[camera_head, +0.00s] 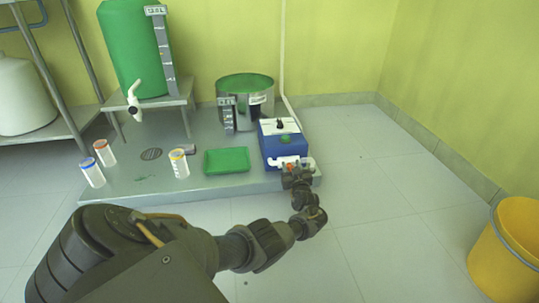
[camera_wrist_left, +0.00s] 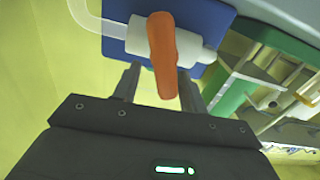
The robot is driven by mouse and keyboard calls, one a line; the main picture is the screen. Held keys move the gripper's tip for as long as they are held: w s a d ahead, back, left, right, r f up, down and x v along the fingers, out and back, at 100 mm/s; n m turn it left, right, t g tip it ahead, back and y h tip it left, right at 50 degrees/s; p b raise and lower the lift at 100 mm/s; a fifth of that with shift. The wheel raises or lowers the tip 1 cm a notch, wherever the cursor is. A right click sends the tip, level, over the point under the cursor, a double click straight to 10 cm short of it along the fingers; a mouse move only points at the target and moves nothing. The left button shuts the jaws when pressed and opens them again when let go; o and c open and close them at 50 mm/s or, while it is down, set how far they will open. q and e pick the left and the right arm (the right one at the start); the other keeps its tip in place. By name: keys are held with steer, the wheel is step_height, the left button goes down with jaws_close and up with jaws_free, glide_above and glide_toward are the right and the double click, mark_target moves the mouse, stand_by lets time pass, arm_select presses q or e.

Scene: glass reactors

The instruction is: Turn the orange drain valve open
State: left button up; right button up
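The orange drain valve handle (camera_wrist_left: 162,52) sits on a white valve body (camera_wrist_left: 115,28) in the left wrist view. In the head view the orange handle (camera_head: 290,166) is a small spot at the front of the blue box, partly covered by my gripper. My left gripper (camera_head: 296,178) is right at the valve. In the wrist view the left gripper's (camera_wrist_left: 158,74) two fingers stand apart, with the handle's free end between them. Gaps show on both sides, so the fingers do not look closed on it. My right gripper is not in view.
The blue box (camera_head: 270,146) stands at the right end of a low grey platform (camera_head: 225,186). A green tray (camera_head: 227,160), white-bodied cups (camera_head: 180,165), a metal pot (camera_head: 258,103) and a green tank (camera_head: 128,45) are left of it. A yellow bucket (camera_head: 505,250) stands at the right. The floor between is clear.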

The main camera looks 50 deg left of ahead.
arm_select(q)
steer(key=p+v, duration=0.6)
steer(key=v, duration=0.5)
steer(key=s+d+m+g+h+p, duration=0.1)
steer(key=s+d+m+h+p, duration=0.2)
steer(key=s+p, duration=0.8)
steer(key=s+d+m+g+h+p, duration=0.2)
steer(key=s+d+m+h+p, duration=0.2)
steer(key=s+p, duration=0.7)
steer(key=r+m+h+p, duration=0.1)
steer(key=m+h+p, duration=0.1)
steer(key=p, duration=0.8)
steer(key=shift+d+m+h+p, duration=0.3)
steer(key=shift+m+p, duration=0.05)
steer(key=shift+m, duration=0.05)
